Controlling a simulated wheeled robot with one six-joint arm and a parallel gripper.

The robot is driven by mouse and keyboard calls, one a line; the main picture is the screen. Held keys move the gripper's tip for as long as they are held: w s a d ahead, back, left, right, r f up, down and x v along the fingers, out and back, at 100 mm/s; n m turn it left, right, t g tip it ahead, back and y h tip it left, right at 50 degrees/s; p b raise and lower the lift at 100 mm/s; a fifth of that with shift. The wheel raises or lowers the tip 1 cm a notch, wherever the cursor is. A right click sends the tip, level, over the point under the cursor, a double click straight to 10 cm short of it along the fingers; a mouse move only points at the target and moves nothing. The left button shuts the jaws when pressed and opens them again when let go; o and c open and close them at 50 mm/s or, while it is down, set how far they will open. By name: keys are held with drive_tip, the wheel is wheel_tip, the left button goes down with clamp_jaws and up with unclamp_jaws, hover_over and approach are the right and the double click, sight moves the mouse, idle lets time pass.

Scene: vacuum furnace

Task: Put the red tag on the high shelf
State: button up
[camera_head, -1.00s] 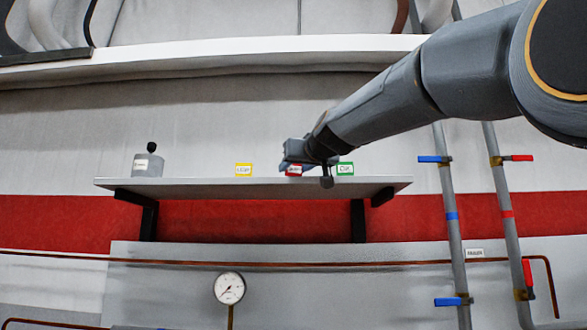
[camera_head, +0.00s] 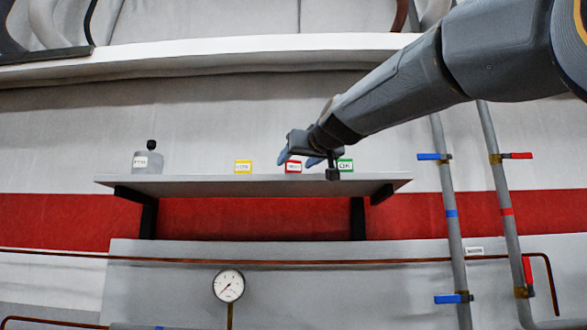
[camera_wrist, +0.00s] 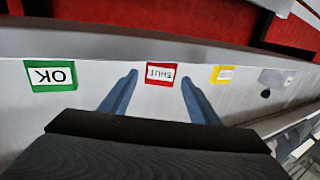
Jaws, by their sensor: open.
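The red tag (camera_head: 293,167) stands on the high shelf (camera_head: 240,187), between a yellow tag (camera_head: 243,167) and a green tag (camera_head: 345,166). In the wrist view the red tag (camera_wrist: 160,74) has a white label and shows between and just beyond the fingertips. My gripper (camera_head: 300,162) is open and empty, its two blue-grey fingers (camera_wrist: 158,80) spread to either side of the tag. I see no finger touching it. My wrist partly covers the green tag in the head view.
A grey weight-like object with a black knob (camera_head: 148,159) stands at the shelf's left end. Pipes with blue and red valve handles (camera_head: 447,157) rise at the right. The shelf between the grey object and the yellow tag is clear.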

drive_tip(key=b+v, duration=0.3)
drive_tip(key=v, duration=0.6)
drive_tip(key=shift+s, duration=0.15)
